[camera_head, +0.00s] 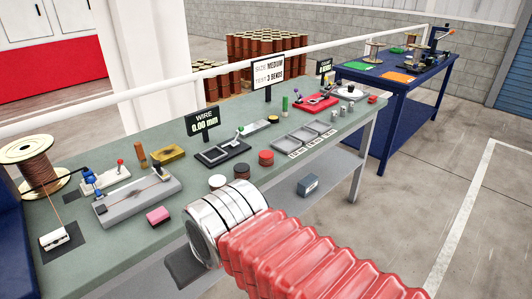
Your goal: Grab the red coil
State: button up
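A small red round stack (266,158), which looks like the red coil, sits on the green-grey workbench (160,232) near its front edge. A dark round piece (241,172) and a white one (217,181) stand in a row to its left. My arm comes in from the bottom right as a red ribbed sleeve, ending in a silver banded cuff in front of the bench edge. The cuff appears below and left of the red stack, apart from it in the picture. No fingertips can be made out, so whether my gripper is open or shut is unclear.
A copper wire spool (38,165) stands at the bench's left end. A grey fixture (137,199) and a pink block (158,216) lie nearby. Grey trays (303,137) lie right of the red stack. A blue table (400,84) stands behind right; open floor lies right.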

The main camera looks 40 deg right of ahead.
aim_at(266, 157)
jog(key=z, duration=0.25)
jog(key=i, duration=1.05)
jog(key=z, duration=0.3)
